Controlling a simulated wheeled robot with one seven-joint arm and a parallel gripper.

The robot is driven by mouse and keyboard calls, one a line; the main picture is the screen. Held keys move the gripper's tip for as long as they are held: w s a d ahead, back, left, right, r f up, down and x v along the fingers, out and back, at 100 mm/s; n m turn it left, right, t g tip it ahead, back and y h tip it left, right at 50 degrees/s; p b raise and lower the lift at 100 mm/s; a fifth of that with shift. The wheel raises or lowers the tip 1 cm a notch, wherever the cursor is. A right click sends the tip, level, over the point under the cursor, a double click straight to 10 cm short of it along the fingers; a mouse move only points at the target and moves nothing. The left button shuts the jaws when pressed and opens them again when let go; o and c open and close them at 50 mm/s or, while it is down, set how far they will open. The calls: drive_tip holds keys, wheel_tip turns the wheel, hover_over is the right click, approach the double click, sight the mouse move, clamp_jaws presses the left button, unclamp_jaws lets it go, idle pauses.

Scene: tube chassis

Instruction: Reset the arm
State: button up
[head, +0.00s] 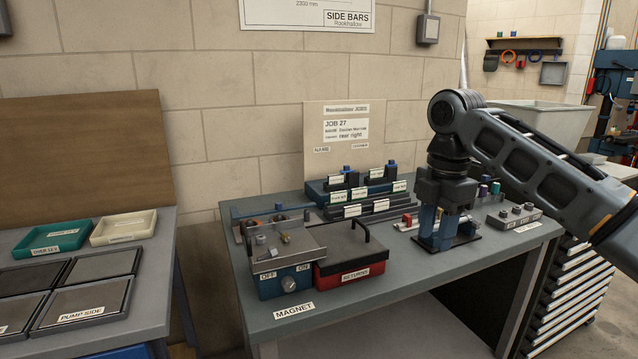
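My arm (540,165) reaches in from the right and bends down at a dark joint over the table. My gripper (437,222) points down at the right part of the grey table. Below it are blue upright parts and a dark base plate (462,240). I cannot tell which blue parts are fingers and which belong to something on the table. Whether the gripper holds anything is hidden.
The table (400,285) carries a magnet block (284,284) with metal bits on top, a red returns box (350,268), and blue racks (345,188) with labelled bars. Small coloured parts (490,188) stand right of the gripper. Trays (85,295) lie on a left bench.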

drive_tip(key=s+a+f+m+t+y, duration=0.1)
drive_tip(key=s+a+f+m+y, duration=0.15)
drive_tip(key=a+f, duration=0.6)
drive_tip(key=s+a+f+m+t+y, duration=0.1)
drive_tip(key=s+a+f+t+y, duration=0.2)
drive_tip(key=a+f, duration=0.5)
drive_tip(key=s+a+f+m+t+y, duration=0.3)
drive_tip(key=s+a+f+m, duration=0.35)
drive_tip(key=s, duration=0.25)
drive_tip(key=s+d+f+m+t+h, duration=0.1)
drive_tip(key=s+d+m+t+h, duration=0.35)
drive_tip(key=s, duration=0.75)
drive_tip(key=s+d+f+m+t+h, duration=0.1)
drive_tip(key=s+d+m, duration=0.65)
drive_tip(key=s, duration=0.35)
drive_tip(key=s+d+r+t+h, duration=0.1)
drive_tip(key=s+d+r, duration=0.4)
drive_tip(key=s, duration=0.3)
drive_tip(key=s+d+r+t+h, duration=0.1)
drive_tip(key=s+d+r+h, duration=0.1)
drive_tip(key=s+d+r, duration=0.4)
drive_tip(key=v, duration=0.3)
drive_tip(key=shift+d, duration=0.25)
drive_tip(key=shift+w, duration=0.1)
